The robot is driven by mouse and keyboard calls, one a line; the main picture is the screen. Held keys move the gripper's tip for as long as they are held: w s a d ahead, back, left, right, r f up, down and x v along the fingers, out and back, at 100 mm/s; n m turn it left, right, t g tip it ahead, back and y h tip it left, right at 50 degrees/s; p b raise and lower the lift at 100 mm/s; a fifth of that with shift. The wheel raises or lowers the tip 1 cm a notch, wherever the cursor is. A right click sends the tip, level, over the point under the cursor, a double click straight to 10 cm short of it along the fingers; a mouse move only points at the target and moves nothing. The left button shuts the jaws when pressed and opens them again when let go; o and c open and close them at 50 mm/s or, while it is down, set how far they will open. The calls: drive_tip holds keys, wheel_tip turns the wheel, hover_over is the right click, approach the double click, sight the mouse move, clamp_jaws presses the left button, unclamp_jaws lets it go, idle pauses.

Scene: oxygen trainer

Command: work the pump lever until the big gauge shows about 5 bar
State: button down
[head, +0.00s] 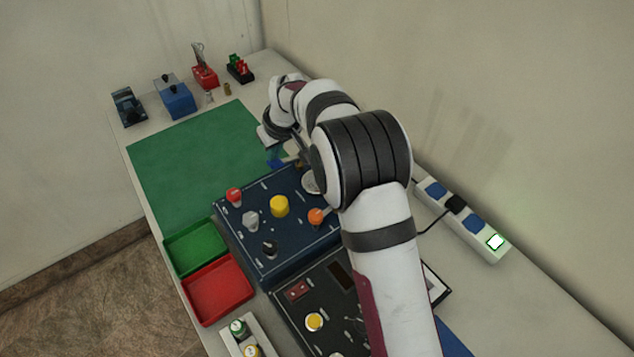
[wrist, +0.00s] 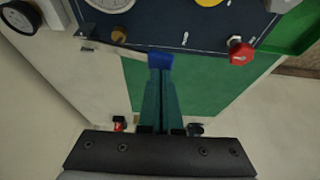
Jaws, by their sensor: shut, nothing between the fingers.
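A dark blue panel (head: 290,250) carries several knobs. My gripper (head: 277,163) is at the panel's far edge in the head view, mostly behind my arm. In the wrist view my gripper (wrist: 160,62) is shut, its blue tips together with nothing between them, just off the panel's edge. A brown knob (wrist: 118,34) sits to the left of the tips, apart from them. A white dial (wrist: 20,16) with a dark rim shows at the upper left, its reading too small to tell. Another dial (head: 310,183) is partly hidden by my arm. I cannot tell which part is the pump lever.
The panel has a red knob (head: 234,194), a yellow knob (head: 279,206) and an orange knob (head: 316,216). A green mat (head: 190,155) lies clear to the left. Green (head: 196,248) and red (head: 218,288) trays stand beside the panel. A power strip (head: 460,218) lies right.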

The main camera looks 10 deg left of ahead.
sight(275, 162)
drive_tip(key=shift+f, duration=1.85)
drive_tip(key=shift+r, duration=1.9)
drive_tip(key=shift+f, duration=1.8)
drive_tip(key=shift+r, duration=1.8)
wheel_tip(275, 162, up, 7)
